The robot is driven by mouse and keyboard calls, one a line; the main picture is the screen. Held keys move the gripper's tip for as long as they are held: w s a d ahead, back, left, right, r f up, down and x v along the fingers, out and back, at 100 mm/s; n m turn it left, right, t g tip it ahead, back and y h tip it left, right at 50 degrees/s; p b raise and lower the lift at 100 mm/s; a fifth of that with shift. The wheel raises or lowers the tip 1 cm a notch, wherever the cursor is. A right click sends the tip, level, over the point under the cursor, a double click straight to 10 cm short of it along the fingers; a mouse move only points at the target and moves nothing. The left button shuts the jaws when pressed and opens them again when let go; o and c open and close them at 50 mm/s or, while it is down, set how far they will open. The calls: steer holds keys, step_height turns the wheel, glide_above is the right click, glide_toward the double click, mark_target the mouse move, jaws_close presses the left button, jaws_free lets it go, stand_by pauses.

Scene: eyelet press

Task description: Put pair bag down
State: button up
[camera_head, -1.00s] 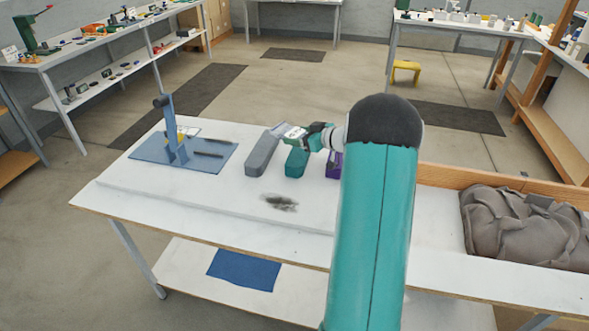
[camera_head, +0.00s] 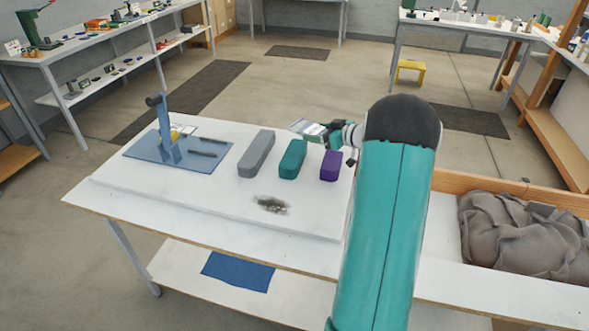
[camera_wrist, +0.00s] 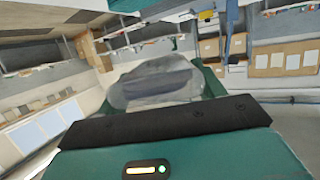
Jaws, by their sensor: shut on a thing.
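My gripper (camera_head: 325,131) is above the far part of the white bench (camera_head: 200,218), left of my arm's dark elbow. It is shut on the pair bag (camera_head: 306,127), a small pale bag that sticks out to the left of the jaws. In the wrist view the bag (camera_wrist: 160,84) is a clear pouch with a dark grey thing in it, between the green fingers. The bag appears to be held above the bench, beyond the teal block and the purple block; its exact height is hard to tell.
A grey block (camera_head: 257,153), a teal block (camera_head: 293,158) and a purple block (camera_head: 330,166) stand in a row on the bench. A blue press (camera_head: 166,130) stands at left. Grey cloth (camera_head: 525,232) fills the tray at right.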

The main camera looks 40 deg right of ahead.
steer(key=shift+s+d+f, duration=0.35)
steer(key=shift+s+d, duration=0.3)
steer(key=shift+s, duration=0.1)
steer(key=s+a+f, duration=0.3)
steer(key=s+a, duration=0.2)
steer(key=s, duration=0.1)
glide_above(325, 198)
steer(key=f, duration=0.5)
steer(key=shift+w+d+f, duration=0.1)
steer(key=shift+w+d, duration=0.1)
steer(key=shift+w, duration=0.2)
steer(key=shift+s+a+f, duration=0.1)
steer(key=shift+s+f, duration=0.25)
steer(key=shift+f, duration=0.15)
steer(key=shift+s+a+f, duration=0.1)
steer(key=shift+s+f, duration=0.05)
steer(key=shift+f, duration=1.5)
steer(key=shift+f, duration=0.15)
steer(key=o, duration=1.1)
steer(key=shift+c, duration=0.2)
